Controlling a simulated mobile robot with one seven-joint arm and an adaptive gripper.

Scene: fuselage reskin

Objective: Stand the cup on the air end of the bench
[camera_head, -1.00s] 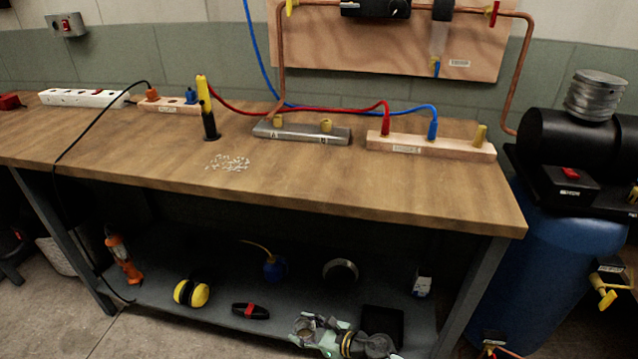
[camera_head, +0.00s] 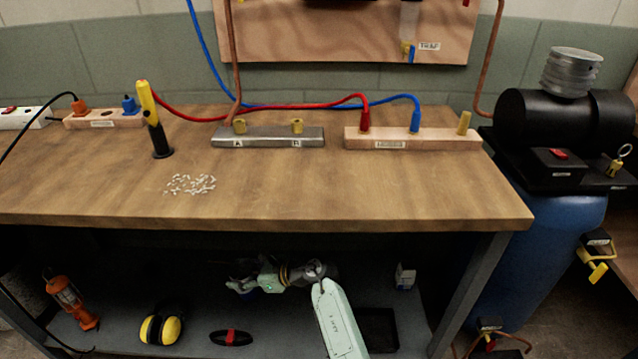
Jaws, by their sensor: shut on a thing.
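My gripper (camera_head: 243,284) is low under the bench top, in front of the lower shelf, pointing left. It is shut on the cup, a small grey thing that is dim and mostly hidden by the fingers. The wooden bench top (camera_head: 400,196) is above it. Its right end, beside the black-and-blue compressor (camera_head: 560,120), has bare wood in front of a pale block (camera_head: 415,142) with red and blue leads.
A grey block (camera_head: 268,139), a yellow-black tool (camera_head: 153,120) and scattered white bits (camera_head: 190,184) are on the bench. The shelf holds yellow earmuffs (camera_head: 161,328), an orange lamp (camera_head: 70,300) and a dark tray (camera_head: 380,328). The bench's front edge (camera_head: 300,224) overhangs my gripper.

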